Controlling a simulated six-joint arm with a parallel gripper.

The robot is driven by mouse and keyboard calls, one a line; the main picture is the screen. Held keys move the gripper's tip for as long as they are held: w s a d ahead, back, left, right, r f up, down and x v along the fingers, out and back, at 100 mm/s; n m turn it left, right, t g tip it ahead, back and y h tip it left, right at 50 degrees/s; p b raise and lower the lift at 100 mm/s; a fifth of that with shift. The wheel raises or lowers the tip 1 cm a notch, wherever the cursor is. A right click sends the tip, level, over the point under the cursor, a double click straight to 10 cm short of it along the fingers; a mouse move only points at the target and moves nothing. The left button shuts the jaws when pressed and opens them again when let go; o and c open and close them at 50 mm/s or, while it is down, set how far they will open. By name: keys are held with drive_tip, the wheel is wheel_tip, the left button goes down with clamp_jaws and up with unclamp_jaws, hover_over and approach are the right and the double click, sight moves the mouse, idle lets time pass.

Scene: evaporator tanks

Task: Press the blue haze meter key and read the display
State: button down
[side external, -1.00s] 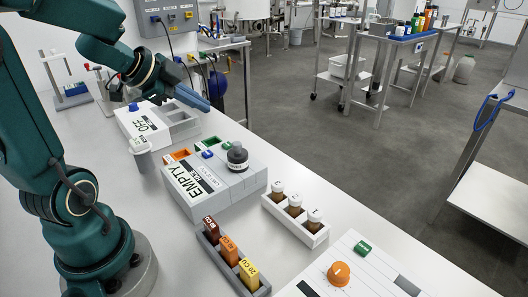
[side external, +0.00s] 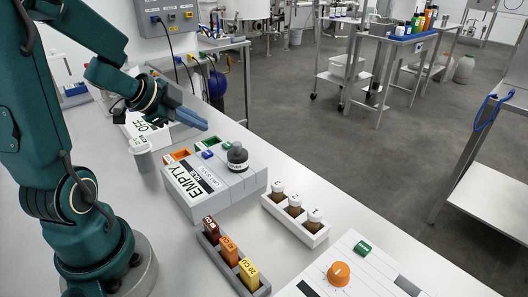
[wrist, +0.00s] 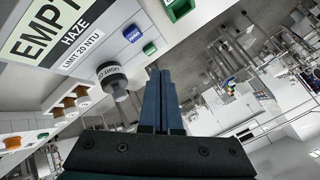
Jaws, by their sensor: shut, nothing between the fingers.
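The haze meter (side external: 193,203) is a grey box on the bench, and its display (side external: 185,184) reads EMPTY. The display also shows in the wrist view (wrist: 42,28), above the label HAZE, LIMIT 20 NTU. My gripper (side external: 203,123) is shut and empty, in the air behind the meter and apart from the key.
A white device with an OFF display (side external: 150,126) stands behind the meter, partly hidden by my gripper. Orange (side external: 180,155) and green bins lie beside the meter. A rack of brown vials (side external: 295,215), a colour-block rack (side external: 233,262) and a panel with an orange knob (side external: 339,273) stand in front.

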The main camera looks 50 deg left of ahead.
drive_tip(key=shift+f, duration=2.25)
idle(0.4)
drive_tip(key=shift+f, duration=0.45)
drive_tip(key=shift+f, duration=0.45)
idle(0.5)
drive_tip(key=shift+r, duration=0.9)
drive_tip(key=shift+r, duration=2.55)
